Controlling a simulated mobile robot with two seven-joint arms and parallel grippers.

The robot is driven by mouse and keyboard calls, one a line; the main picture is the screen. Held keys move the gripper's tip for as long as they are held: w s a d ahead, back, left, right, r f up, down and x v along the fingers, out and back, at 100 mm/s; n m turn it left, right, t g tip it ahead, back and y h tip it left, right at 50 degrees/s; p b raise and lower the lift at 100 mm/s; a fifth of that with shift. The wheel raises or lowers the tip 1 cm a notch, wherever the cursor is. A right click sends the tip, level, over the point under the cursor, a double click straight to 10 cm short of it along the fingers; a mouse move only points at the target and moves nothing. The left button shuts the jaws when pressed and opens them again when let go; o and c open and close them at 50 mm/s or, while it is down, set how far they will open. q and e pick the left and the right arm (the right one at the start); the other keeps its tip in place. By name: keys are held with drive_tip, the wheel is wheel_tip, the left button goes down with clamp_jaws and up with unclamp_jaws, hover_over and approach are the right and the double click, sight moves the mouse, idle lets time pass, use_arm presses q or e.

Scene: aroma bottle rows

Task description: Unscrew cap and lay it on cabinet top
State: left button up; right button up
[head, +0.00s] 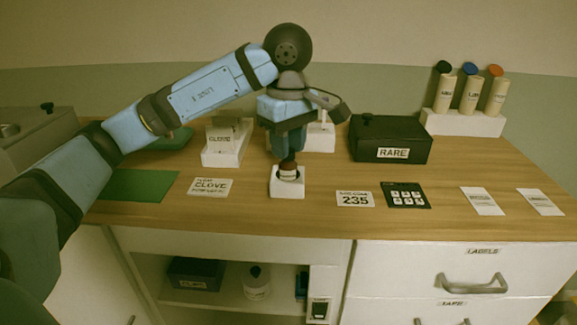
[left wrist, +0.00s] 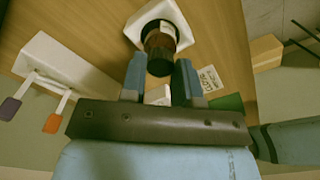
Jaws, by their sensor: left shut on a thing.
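A small brown bottle with a pale label (head: 288,173) stands upright in a white block holder (head: 287,189) on the wooden cabinet top (head: 265,213). My left gripper (head: 288,158) points straight down over the bottle and is shut on its dark cap. In the left wrist view, the fingers (left wrist: 160,72) sit on both sides of the dark cap (left wrist: 160,66); the bottle and the white holder (left wrist: 172,12) show beyond it. The fingers partly hide the cap in the head view, and I cannot tell whether it is still threaded on. My right gripper is not in view.
A black RARE box (head: 390,139) stands right of the gripper, with a white rack of capped tubes (head: 463,122) behind. A white CLOVE stand (head: 222,152) is at left. A CLOVE card (head: 210,187), 235 card (head: 355,199) and black keypad (head: 405,194) lie flat near the front, with bare wood between.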

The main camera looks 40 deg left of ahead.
use_arm(q)
drive_tip(key=n, duration=0.2)
drive_tip(key=shift+n+p, duration=0.3)
drive_tip(key=shift+p, duration=0.1)
drive_tip(key=n+p, duration=0.1)
drive_tip(key=n, duration=0.5)
drive_tip(key=shift+r, duration=0.1)
drive_tip(key=n+p, duration=0.2)
drive_tip(key=n, duration=0.7)
drive_tip(key=shift+p, duration=0.4)
